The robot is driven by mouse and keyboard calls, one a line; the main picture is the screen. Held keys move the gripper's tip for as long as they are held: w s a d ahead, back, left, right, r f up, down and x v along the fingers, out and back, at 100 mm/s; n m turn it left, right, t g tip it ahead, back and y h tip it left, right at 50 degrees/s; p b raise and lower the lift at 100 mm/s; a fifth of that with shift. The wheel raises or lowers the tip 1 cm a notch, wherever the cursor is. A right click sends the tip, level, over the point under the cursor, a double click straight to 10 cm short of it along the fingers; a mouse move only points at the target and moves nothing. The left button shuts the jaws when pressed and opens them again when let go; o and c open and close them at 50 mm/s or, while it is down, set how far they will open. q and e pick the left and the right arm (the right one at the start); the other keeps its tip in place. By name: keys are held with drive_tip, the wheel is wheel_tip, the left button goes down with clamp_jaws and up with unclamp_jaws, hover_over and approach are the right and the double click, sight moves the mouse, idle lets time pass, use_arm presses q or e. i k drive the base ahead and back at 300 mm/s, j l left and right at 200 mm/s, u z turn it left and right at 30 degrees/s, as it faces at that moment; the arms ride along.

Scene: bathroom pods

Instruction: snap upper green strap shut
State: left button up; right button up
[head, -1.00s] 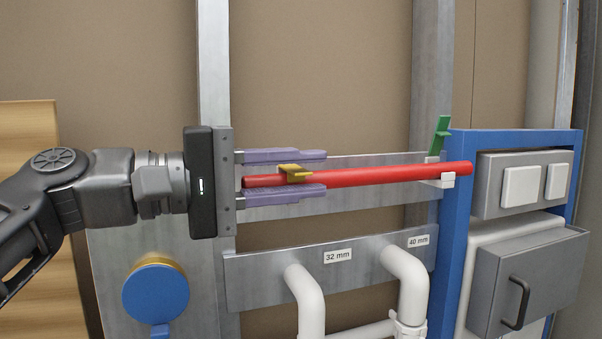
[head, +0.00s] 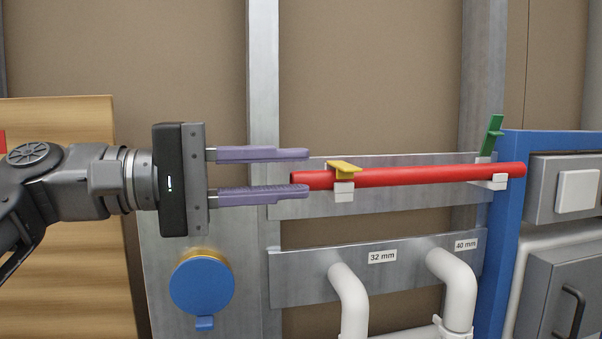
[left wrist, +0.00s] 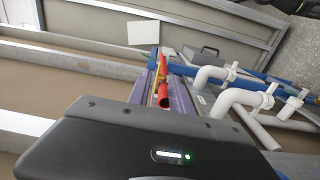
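The green strap (head: 491,135) stands up, open and tilted, above its white clip at the right end of the red pipe (head: 430,174). The yellow strap (head: 344,169) lies over the pipe near its left end, above another white clip (head: 344,191). The pipe rests across both clips. My left gripper (head: 300,172) is open and empty, with purple fingers above and below the level of the pipe's left end. The pipe end (left wrist: 163,102) also shows between the fingers in the left wrist view. My right gripper is not in view.
A metal rail (head: 285,208) backs the pipe. Below it, a lower rail (head: 300,284) carries white pipes (head: 350,300) and size labels. A blue frame (head: 506,230) with grey boxes stands right. A blue round cap (head: 202,286) is below my left gripper.

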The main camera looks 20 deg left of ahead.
sight(492, 133)
drive_tip(key=k, duration=1)
